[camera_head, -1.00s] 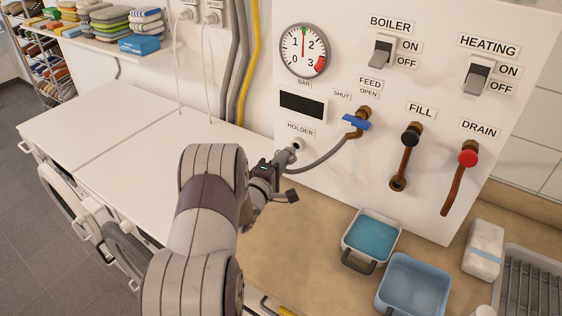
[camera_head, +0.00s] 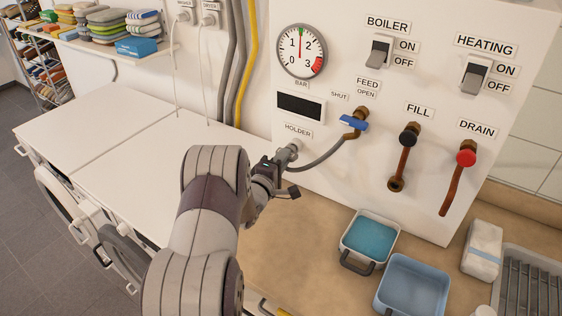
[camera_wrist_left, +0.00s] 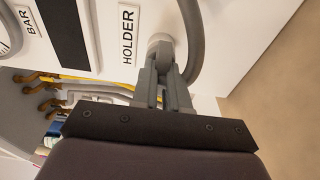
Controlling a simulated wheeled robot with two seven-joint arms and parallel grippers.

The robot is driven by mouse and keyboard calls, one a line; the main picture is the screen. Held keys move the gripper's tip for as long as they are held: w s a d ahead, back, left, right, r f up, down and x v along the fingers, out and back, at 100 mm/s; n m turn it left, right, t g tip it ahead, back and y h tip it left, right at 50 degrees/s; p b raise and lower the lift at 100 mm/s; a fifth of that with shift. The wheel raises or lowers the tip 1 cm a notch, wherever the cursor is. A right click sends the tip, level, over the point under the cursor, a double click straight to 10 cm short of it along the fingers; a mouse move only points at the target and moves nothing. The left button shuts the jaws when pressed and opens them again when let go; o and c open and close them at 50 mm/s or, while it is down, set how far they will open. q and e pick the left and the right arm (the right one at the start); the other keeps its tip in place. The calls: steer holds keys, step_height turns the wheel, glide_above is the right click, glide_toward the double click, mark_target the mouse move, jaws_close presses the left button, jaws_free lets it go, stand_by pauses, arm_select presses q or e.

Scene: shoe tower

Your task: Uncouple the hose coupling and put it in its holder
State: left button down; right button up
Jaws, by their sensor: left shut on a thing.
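The hose coupling (camera_head: 293,148) is a grey end piece at the wall panel, just below the HOLDER label (camera_head: 298,131). It also shows in the left wrist view (camera_wrist_left: 160,43), close under the same label. My left gripper (camera_head: 283,158) is shut on the coupling; its fingers (camera_wrist_left: 163,72) partly hide it. The coupling is at the holder, but I cannot tell how far it sits in it. A grey hose (camera_head: 325,158) curves from the coupling up to the feed valve with its blue handle (camera_head: 353,122). The fill pipe's lower end (camera_head: 396,185) is bare. My right gripper is out of view.
The white panel (camera_head: 400,240) carries a gauge (camera_head: 302,51), switches and a red drain knob (camera_head: 466,157). Below, on the brown counter (camera_head: 290,245), stand two blue-toned tubs (camera_head: 412,285). White machine tops (camera_head: 130,150) lie clear at left.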

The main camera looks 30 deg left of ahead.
arm_select(q)
steer(key=shift+w, duration=0.55)
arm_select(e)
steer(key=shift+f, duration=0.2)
arm_select(q)
steer(key=c, duration=1.1)
jaws_free()
steer(key=shift+w, duration=0.1)
arm_select(e)
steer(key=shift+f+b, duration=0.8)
steer(key=shift+b, duration=0.15)
arm_select(q)
steer(key=s, duration=0.4)
steer(key=s+d, duration=0.1)
steer(key=s, duration=0.7)
steer(key=shift+s+d, duration=0.3)
steer(key=shift+s, duration=0.05)
